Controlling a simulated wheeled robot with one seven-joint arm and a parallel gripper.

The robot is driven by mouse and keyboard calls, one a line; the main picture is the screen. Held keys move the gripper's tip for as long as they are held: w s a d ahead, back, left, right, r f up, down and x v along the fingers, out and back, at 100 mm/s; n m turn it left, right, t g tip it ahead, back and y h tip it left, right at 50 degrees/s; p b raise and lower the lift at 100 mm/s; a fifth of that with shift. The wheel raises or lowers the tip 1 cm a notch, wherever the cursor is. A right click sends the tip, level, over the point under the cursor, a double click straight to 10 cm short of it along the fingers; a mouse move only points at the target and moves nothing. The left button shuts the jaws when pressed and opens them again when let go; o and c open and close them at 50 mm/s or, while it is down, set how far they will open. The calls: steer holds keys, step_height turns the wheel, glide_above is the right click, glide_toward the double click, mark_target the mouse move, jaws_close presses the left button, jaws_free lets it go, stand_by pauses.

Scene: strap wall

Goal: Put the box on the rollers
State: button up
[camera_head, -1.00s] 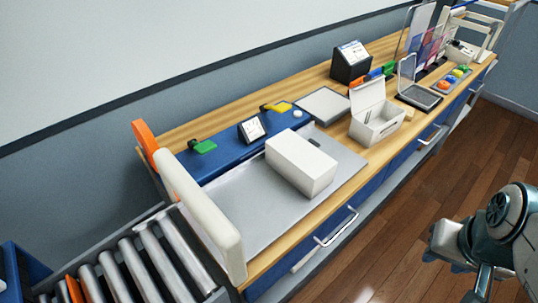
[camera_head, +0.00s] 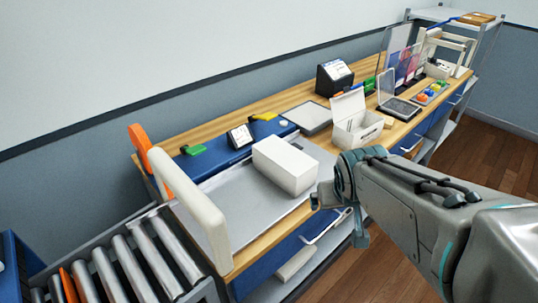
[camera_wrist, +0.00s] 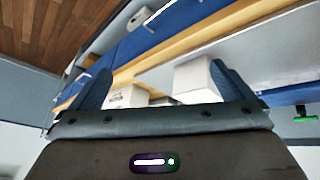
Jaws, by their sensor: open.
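The closed white box (camera_head: 284,164) lies on the grey metal plate (camera_head: 237,205) set in the bench top. The rollers (camera_head: 128,268) are at the lower left, past the bench's left end. My gripper (camera_head: 335,203) is at the bench's front edge, right of the box and apart from it. In the wrist view my open gripper (camera_wrist: 162,88) has its two dark blue fingers spread. The box (camera_wrist: 195,78) shows beyond them, near the right-hand finger, with nothing held. The box's lower part is partly hidden there by my gripper body.
A cream upright guard (camera_head: 195,205) and an orange one (camera_head: 140,149) stand between plate and rollers. An open white box (camera_head: 354,122), a small display (camera_head: 240,136) and a dark-framed stand (camera_head: 333,77) are on the bench. A drawer handle (camera_head: 322,228) juts out in front.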

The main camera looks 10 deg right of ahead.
steer(key=w+d+f+n+t+b, duration=0.1)
steer(key=w+d+f+t+b, duration=0.25)
steer(key=w+d, duration=0.4)
steer(key=n+t+y+b, duration=0.5)
steer(key=n+y+b, duration=0.2)
steer(key=y, duration=0.6)
glide_toward(295, 169)
step_height(295, 169, down, 3)
steer(key=d, duration=0.3)
steer(key=x, duration=1.4)
steer(key=shift+w+d, duration=0.1)
steer(key=c, duration=1)
